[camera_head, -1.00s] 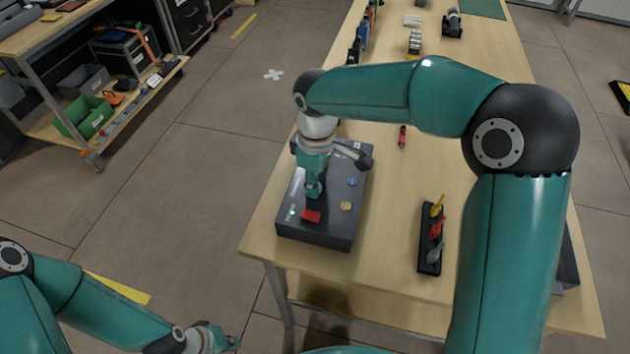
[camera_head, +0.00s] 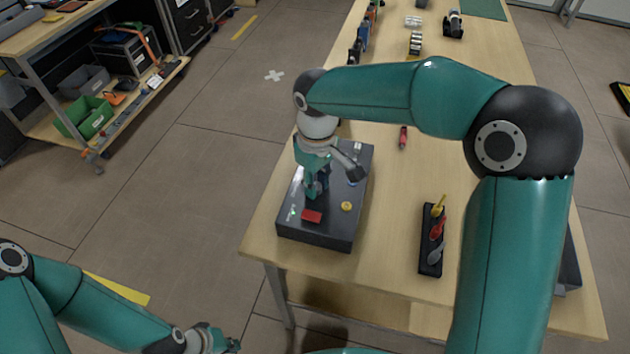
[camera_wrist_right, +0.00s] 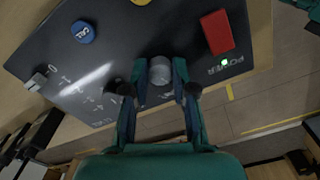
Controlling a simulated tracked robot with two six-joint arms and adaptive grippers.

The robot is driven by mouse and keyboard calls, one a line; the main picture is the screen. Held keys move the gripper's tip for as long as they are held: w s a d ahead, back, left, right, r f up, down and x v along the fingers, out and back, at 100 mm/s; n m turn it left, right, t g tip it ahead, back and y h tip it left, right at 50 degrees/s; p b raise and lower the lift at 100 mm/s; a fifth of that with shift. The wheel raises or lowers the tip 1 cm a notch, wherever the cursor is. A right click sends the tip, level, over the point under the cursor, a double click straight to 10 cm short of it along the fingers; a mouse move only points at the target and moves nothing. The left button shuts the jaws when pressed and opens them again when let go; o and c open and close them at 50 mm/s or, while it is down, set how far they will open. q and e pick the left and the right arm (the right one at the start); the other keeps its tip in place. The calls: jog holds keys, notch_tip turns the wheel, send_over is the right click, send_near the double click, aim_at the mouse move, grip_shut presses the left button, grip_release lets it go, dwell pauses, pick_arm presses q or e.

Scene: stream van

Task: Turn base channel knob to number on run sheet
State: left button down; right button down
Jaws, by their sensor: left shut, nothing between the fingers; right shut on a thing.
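A dark control box (camera_head: 330,232) sits at the near left corner of the wooden table. My right gripper (camera_head: 314,190) points down over it. In the right wrist view, my right gripper (camera_wrist_right: 158,80) is shut on a grey round knob (camera_wrist_right: 160,70), one finger on each side. Printed marks and numbers run across the panel to the left of the knob; the fingers hide part of the lettering, and I cannot read the knob's setting. My left gripper (camera_head: 222,342) is shut and empty, low over the floor at the bottom. I cannot make out a run sheet.
The box also bears a red switch (camera_wrist_right: 217,32) by POWER and a green light, a blue CAL button (camera_wrist_right: 82,32), a yellow button (camera_head: 346,206) and a metal part (camera_wrist_right: 36,82). A tool holder (camera_head: 431,250) stands to the right. A red item (camera_head: 403,138) lies behind.

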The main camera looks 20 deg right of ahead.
jog(key=c, duration=1)
grip_release()
jog(key=shift+w+r, duration=0.1)
jog(key=shift+w, duration=0.15)
jog(key=shift+c, duration=0.2)
jog(key=shift+o, duration=0.5)
jog(key=shift+s, duration=0.1)
notch_tip(320, 180, up, 12)
